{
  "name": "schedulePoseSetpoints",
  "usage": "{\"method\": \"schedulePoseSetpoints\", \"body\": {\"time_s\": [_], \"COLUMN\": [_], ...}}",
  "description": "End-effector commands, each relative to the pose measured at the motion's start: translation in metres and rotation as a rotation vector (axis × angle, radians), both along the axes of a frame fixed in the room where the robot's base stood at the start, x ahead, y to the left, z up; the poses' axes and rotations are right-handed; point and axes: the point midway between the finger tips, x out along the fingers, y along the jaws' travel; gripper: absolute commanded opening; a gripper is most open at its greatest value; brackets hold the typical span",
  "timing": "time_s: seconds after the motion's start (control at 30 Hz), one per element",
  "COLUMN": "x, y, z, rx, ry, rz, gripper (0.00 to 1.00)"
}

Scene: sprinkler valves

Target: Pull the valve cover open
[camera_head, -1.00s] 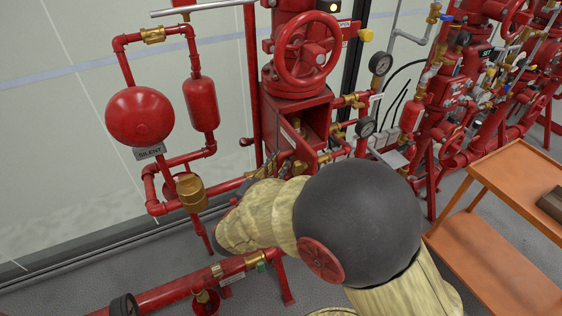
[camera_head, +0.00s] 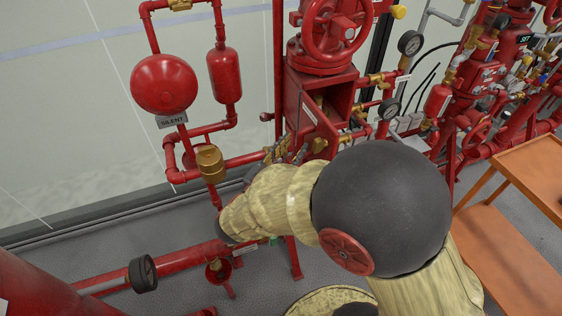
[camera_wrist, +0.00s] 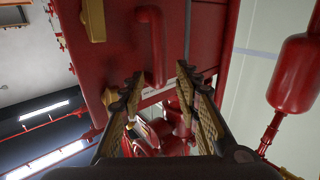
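The red valve box (camera_head: 308,118) stands below a red handwheel (camera_head: 335,30) in the head view. Its dark interior shows from above, with brass-coloured parts inside. In the wrist view, a flat red panel (camera_wrist: 205,50) carries a red curved handle (camera_wrist: 152,45). I cannot tell for sure whether this panel is the cover. My gripper (camera_wrist: 160,78) is open, its two fingers spread below the handle, whose lower end appears between the fingertips. No grip on it shows. In the head view, my arm largely hides the gripper near the box's lower left.
A red bell (camera_head: 163,84) and a red cylinder (camera_head: 225,76) hang on pipes left of the box. Gauges (camera_head: 410,43) and more red piping stand to the right. An orange cart (camera_head: 515,165) is at the far right. A low red pipe (camera_head: 180,262) runs along the floor.

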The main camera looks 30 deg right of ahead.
Motion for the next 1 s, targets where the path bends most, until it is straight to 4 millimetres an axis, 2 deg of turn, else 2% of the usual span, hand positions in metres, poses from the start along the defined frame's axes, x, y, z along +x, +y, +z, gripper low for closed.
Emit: {"method": "schedulePoseSetpoints", "body": {"time_s": [0.2,0.43,0.63,1.0], "x": [-0.019,-0.034,-0.039,-0.04], "y": [0.032,0.054,0.061,0.061], "z": [0.0,0.0,0.0,0.0], "rx": [0.0,-0.002,-0.001,-0.001], "ry": [0.0,-0.001,-0.001,-0.001], "rz": [0.006,0.004,0.002,0.0], "gripper": [0.33,0.33,0.33,0.33]}}
